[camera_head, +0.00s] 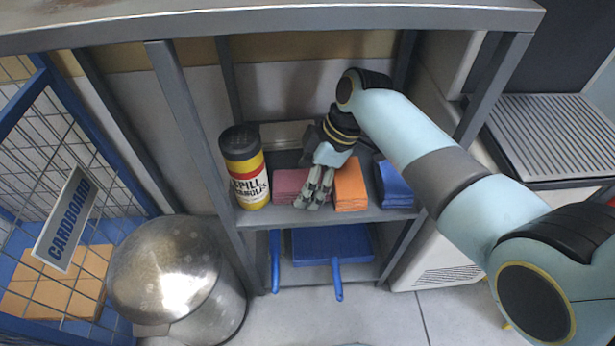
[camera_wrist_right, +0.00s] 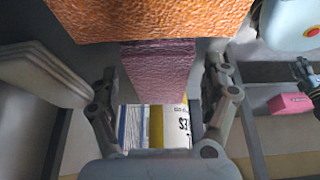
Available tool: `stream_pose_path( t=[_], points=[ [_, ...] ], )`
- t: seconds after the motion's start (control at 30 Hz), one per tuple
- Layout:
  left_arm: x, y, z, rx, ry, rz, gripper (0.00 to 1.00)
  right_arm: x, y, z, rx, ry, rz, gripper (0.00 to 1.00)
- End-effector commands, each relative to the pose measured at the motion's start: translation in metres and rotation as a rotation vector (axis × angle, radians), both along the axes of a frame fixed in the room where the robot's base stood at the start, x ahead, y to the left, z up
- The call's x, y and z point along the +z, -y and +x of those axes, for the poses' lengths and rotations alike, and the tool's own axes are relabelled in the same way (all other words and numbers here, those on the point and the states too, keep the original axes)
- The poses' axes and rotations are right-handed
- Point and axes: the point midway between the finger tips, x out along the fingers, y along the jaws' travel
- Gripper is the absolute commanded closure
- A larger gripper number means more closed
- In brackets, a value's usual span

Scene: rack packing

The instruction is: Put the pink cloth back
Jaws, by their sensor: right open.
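The pink cloth (camera_head: 287,187) lies in a folded stack on the middle shelf, between the yellow canister and the orange cloths. My right gripper (camera_head: 313,203) points down in front of the right end of this stack, next to the orange cloths, and hides part of it. In the right wrist view the pink cloth (camera_wrist_right: 158,70) shows between the two spread fingers (camera_wrist_right: 162,95). The gripper is open; I cannot tell whether a finger touches the cloth. My left gripper is out of view.
Orange cloths (camera_head: 350,186) and blue cloths (camera_head: 394,186) stand to the right on the shelf (camera_head: 375,215). A spill-granules canister (camera_head: 246,170) stands left. A blue dustpan (camera_head: 330,245) lies below. A metal bin (camera_head: 170,275) and cardboard cage (camera_head: 65,225) are left.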

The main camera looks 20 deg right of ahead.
Motion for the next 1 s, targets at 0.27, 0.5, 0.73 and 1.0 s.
stream_pose_path(
  t=[0.27,0.5,0.73,1.0],
  points=[
    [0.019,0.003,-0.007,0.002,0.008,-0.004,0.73,0.048,0.018,-0.004,-0.001,0.005,-0.001,0.18],
    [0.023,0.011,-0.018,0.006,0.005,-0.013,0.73,0.069,0.028,-0.007,0.001,0.001,0.0,0.18],
    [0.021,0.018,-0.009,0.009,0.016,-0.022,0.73,0.069,0.028,-0.008,0.0,0.0,0.0,0.18],
    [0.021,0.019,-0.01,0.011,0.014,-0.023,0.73,0.069,0.028,-0.008,-0.001,0.0,0.0,0.18]
  ],
)
